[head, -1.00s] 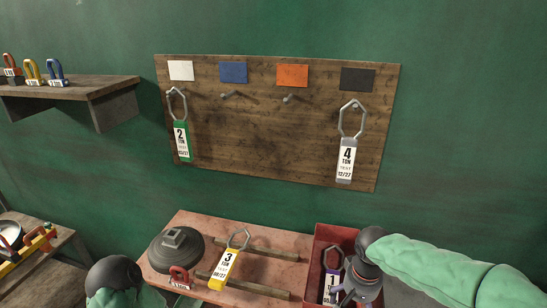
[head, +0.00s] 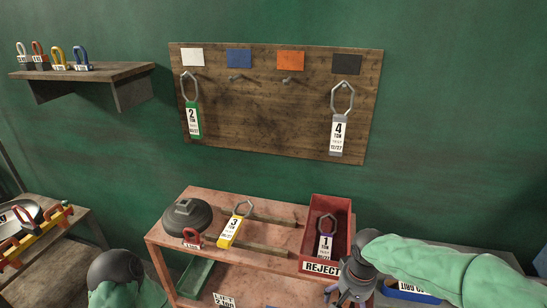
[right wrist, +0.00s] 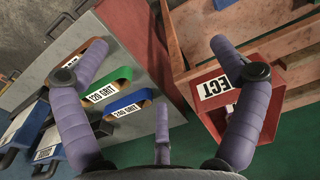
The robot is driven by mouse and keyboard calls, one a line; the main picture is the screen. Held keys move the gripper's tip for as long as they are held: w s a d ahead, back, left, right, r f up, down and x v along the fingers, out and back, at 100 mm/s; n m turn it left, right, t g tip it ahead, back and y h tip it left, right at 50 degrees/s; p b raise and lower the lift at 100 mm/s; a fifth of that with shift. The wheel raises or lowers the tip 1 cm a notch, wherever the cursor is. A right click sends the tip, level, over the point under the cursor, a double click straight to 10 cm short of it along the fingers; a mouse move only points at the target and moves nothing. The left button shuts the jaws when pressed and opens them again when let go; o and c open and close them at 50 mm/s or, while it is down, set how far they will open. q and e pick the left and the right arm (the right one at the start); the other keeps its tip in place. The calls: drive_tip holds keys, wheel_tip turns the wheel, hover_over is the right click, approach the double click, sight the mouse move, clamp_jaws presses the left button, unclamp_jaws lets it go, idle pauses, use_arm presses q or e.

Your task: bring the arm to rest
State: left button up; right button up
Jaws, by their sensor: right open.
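My right gripper (head: 340,297) is low in the head view, in front of and just right of the red REJECT bin (head: 347,228), apart from it. In the right wrist view its purple fingers (right wrist: 157,48) are spread wide with nothing between them; the bin (right wrist: 212,118) shows beyond the right finger.
The bench (head: 165,231) holds a dark round weight (head: 188,217) and the yellow "3" tag (head: 233,230). Tags "2" (head: 194,119) and "4" (head: 338,134) hang on the wooden board (head: 260,125).

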drive_tip(key=s+a+f+n+y, duration=0.15)
drive_tip(key=a+f, duration=0.25)
drive_tip(key=f, duration=0.6)
drive_tip(key=s+a+f+m+y, duration=0.1)
drive_tip(key=s+a+f+y, duration=0.15)
drive_tip(key=f, duration=0.75)
drive_tip(key=s+a+f, duration=0.3)
drive_tip(key=s+f, duration=0.7)
drive_tip(key=f, duration=0.1)
drive_tip(key=shift+s, duration=0.25)
